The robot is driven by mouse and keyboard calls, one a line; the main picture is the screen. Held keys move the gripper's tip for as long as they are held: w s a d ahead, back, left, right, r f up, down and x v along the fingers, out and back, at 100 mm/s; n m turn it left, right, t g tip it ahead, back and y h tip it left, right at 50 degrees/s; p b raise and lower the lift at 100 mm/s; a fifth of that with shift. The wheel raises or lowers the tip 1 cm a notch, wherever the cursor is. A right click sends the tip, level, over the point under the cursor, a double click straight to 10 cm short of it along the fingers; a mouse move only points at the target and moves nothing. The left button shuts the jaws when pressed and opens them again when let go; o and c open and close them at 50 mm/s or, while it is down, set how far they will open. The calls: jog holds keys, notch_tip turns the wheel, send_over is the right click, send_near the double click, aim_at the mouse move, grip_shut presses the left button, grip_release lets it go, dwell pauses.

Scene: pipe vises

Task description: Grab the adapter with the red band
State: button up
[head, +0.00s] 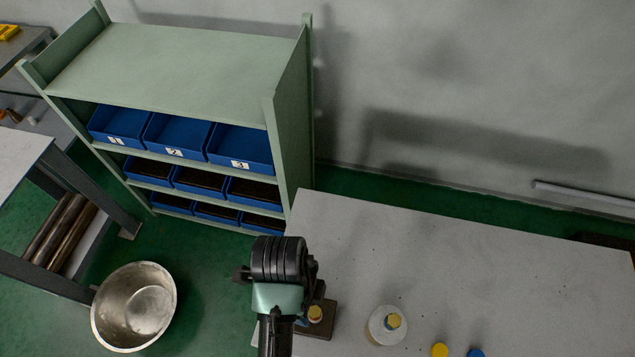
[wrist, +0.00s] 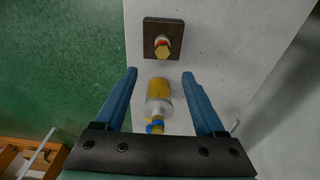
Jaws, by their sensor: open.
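The adapter with the red band (wrist: 162,46) shows in the wrist view as a brass hex piece with a red and pale ring. It stands on a dark square block (wrist: 174,25) on the pale table, beyond my fingertips. My gripper (wrist: 159,73) is open, its two blue fingers spread and not touching the adapter. In the head view, a brass-topped piece (head: 315,313) shows on the dark block (head: 318,330), partly covered by my wrist. The fingertips are hidden there, and no red band can be made out.
A yellow and whitish cylinder (wrist: 158,90) with a blue part lies in line between my fingers. A white round item with a yellow top (head: 388,325), a yellow piece (head: 439,350) and a blue piece (head: 475,353) are to the right. The table's back (head: 480,245) is clear.

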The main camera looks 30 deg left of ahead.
send_over(315, 312)
jog(key=f, duration=0.6)
jog(key=shift+s+a, duration=0.25)
jog(key=shift+s, duration=0.1)
jog(key=shift+w+d+f+p, duration=0.1)
jog(key=shift+w+f+p, duration=0.1)
jog(key=shift+f, duration=1.4)
jog(key=shift+w+d+f+p, duration=0.1)
jog(key=shift+w+f+p, duration=0.1)
jog(key=shift+f, duration=1.4)
grip_shut()
